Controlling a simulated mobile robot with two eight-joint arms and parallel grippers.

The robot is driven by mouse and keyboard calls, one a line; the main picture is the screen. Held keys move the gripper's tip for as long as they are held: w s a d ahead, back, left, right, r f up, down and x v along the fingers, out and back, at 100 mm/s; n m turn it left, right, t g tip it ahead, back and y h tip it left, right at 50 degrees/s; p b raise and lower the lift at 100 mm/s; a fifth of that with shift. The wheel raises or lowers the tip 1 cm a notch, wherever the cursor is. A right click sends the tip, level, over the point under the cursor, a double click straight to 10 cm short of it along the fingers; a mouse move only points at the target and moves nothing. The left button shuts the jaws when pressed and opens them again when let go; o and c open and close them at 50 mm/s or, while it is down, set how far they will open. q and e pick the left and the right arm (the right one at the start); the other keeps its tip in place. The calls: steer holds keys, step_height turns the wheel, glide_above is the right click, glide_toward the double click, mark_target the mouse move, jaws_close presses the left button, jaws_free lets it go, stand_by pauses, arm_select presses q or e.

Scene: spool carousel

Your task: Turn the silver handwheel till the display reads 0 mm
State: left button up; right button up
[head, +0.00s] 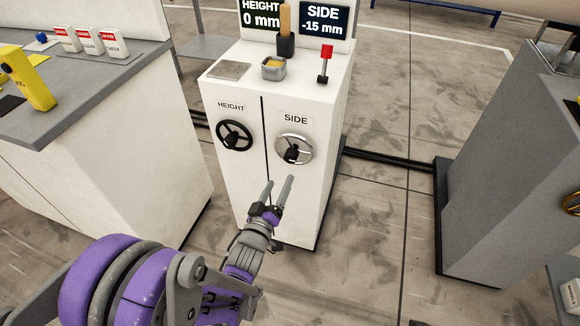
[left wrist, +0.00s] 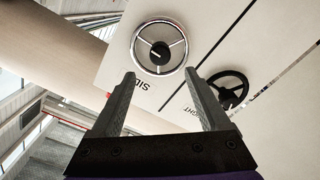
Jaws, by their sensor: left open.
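The silver handwheel (head: 294,148) is on the front of the white cabinet (head: 230,185), under the label SIDE. It has a dark knob or hub and also shows in the left wrist view (left wrist: 159,47). The SIDE display (head: 323,20) reads -15 mm. My left gripper (head: 278,184) is open, in front of the cabinet and below the silver handwheel in the head view. In the left wrist view its fingers (left wrist: 160,88) stand apart with the wheel beyond them, not touching it as far as I can tell. My right gripper is not in view.
A black handwheel (head: 234,135) sits left of the silver one, under HEIGHT; its display (head: 261,14) reads 0 mm. A red-topped lever (head: 325,62) and a small tray (head: 273,68) are on the cabinet top. A grey-topped counter (head: 90,90) stands left, a grey block (head: 485,170) right.

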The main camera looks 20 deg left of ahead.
mark_target(289, 160)
arm_select(q)
steer(key=w, duration=0.9)
steer(key=shift+w+d+b, duration=0.15)
steer(key=shift+w+b, duration=0.15)
jaws_close()
steer(key=shift+m, duration=0.4)
